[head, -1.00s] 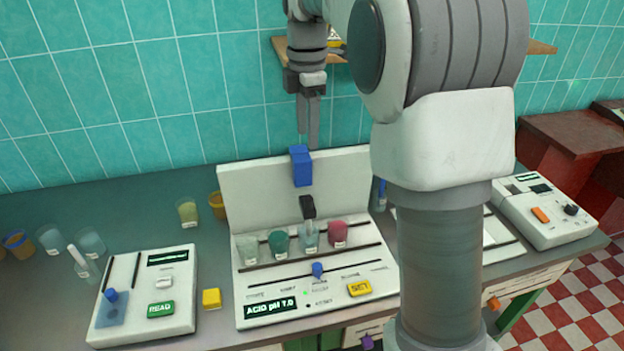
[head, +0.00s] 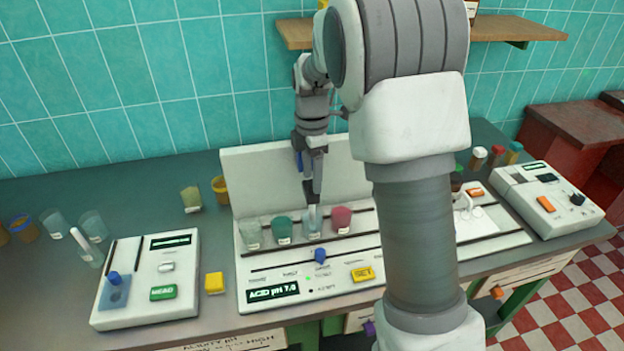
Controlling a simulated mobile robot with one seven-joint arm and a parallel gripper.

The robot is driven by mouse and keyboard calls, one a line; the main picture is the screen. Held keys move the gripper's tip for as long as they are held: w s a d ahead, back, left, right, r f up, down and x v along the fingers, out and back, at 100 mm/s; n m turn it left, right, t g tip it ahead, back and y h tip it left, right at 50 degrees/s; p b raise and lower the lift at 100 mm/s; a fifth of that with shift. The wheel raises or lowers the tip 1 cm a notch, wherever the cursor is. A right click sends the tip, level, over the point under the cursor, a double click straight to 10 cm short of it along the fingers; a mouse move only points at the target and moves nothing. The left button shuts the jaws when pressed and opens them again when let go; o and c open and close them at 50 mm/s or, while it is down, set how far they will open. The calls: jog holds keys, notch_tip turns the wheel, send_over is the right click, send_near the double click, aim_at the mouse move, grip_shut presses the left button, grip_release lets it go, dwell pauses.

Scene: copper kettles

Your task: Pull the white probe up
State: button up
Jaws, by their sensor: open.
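My gripper (head: 313,182) is open and points down in front of the white back panel (head: 252,172) of the titrator marked "ACID pH 7.0". Its fingertips are at the black holder (head: 308,190), which they partly cover. A pale upright piece, perhaps the white probe (head: 313,214), shows under the holder in the third cup from the left; I cannot tell whether the fingers touch it. A blue block (head: 298,160) is mostly hidden behind the gripper. Another white rod (head: 79,238) leans in a clear beaker at the far left.
Cups, one green (head: 282,227) and one pink (head: 342,218), flank the holder closely. A meter with a green READ button (head: 163,293) stands left and another device (head: 548,205) right. A wooden shelf (head: 500,28) hangs above. My arm hides the titrator's right part.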

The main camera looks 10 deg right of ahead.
jog(key=shift+f, duration=0.7)
grip_shut()
dwell(1.0)
